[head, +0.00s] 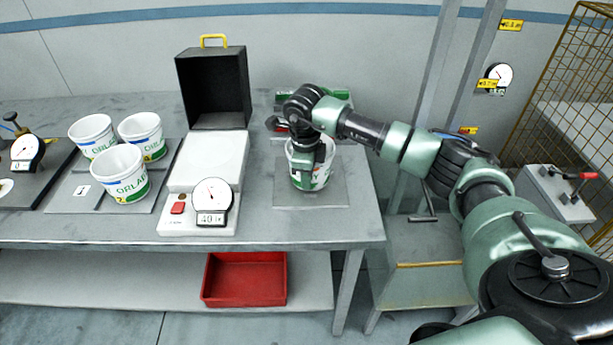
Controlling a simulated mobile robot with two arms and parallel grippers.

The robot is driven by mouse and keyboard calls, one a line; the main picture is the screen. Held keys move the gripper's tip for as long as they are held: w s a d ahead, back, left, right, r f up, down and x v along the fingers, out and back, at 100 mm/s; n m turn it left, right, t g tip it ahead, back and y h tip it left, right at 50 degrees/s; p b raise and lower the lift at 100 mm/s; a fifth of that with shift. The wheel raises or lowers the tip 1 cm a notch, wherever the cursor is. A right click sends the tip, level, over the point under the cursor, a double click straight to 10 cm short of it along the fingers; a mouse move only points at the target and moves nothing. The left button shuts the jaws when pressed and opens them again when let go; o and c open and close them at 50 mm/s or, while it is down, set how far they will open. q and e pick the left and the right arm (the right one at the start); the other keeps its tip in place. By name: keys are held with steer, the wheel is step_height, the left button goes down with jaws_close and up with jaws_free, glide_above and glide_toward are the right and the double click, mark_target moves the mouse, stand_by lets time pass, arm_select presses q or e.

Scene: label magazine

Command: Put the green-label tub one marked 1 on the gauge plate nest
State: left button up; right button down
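A white tub with green lettering and a green band (323,172) is at the grey square mat (325,198) on the right part of the bench. My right gripper (304,172) reaches down at this tub's rim and hides part of its front. I cannot tell whether its fingers are closed on the wall, or whether the tub touches the mat. A dark plate with a dial gauge (25,150) is at the far left. My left gripper is not in view.
A white scale-like device with a dial and red button (205,212) stands mid-bench, with an open black box with a yellow handle (212,90) behind it. A red tray (244,279) is on the lower shelf. A wire cage (565,85) stands at the right.

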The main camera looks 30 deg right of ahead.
steer(key=shift+f, duration=0.2)
steer(key=c, duration=1.7)
jaws_free()
steer(key=shift+r, duration=0.1)
steer(key=shift+r, duration=0.55)
steer(key=r+b, duration=0.1)
steer(key=r, duration=0.6)
steer(key=a+r+b, duration=0.1)
steer(key=r, duration=0.3)
steer(key=shift+s+b, duration=0.3)
steer(key=shift+s, duration=0.1)
